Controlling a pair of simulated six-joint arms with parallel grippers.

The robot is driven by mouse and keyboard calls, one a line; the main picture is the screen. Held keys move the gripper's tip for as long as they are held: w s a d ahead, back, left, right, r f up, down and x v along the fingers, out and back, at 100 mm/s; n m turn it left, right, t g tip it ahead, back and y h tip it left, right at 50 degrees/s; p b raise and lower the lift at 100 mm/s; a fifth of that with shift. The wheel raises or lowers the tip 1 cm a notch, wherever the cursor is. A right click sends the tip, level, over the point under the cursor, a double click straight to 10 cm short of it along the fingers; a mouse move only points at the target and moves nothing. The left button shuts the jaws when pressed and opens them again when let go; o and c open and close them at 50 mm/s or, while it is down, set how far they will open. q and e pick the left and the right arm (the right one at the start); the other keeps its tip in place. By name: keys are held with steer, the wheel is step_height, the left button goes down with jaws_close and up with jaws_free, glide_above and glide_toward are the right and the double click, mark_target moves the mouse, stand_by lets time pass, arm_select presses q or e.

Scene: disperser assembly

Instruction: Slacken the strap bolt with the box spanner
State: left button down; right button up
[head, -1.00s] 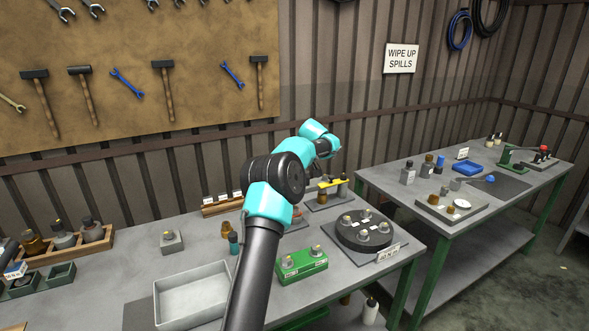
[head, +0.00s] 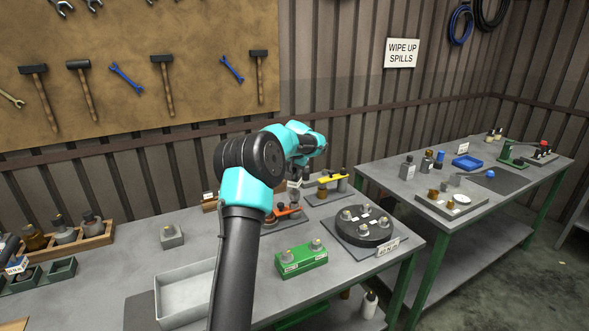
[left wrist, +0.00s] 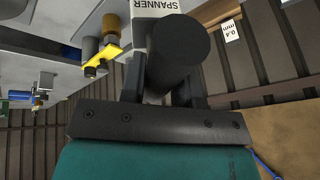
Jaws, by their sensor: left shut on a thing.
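My left gripper (head: 301,171) is shut on the box spanner, a dark round tool with a white block lettered SPANNER (left wrist: 158,9) in the left wrist view. It holds the tool above the bench, just left of a yellow strap (head: 331,179) on a dark-plated fixture. An orange piece (head: 287,211) lies on another fixture, partly behind my arm. I cannot tell which bolt is the strap bolt, and the spanner's working end is hidden. My right gripper is not in view.
A round black plate with several bolts (head: 362,238) stands at the bench's right end. A green block with two bolts (head: 301,260) is in front. A grey tray (head: 186,295) lies front left, and a wooden rack of bottles (head: 95,235) stands further left. A second bench is at right.

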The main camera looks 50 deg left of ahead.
arm_select(q)
steer(key=shift+f+m+t+h, duration=0.1)
steer(key=shift+m+t+h, duration=0.35)
steer(key=shift+m, duration=0.95)
steer(key=shift+f+m+t+h, duration=0.1)
steer(key=shift+m+t+h, duration=0.35)
steer(key=shift+m, duration=0.95)
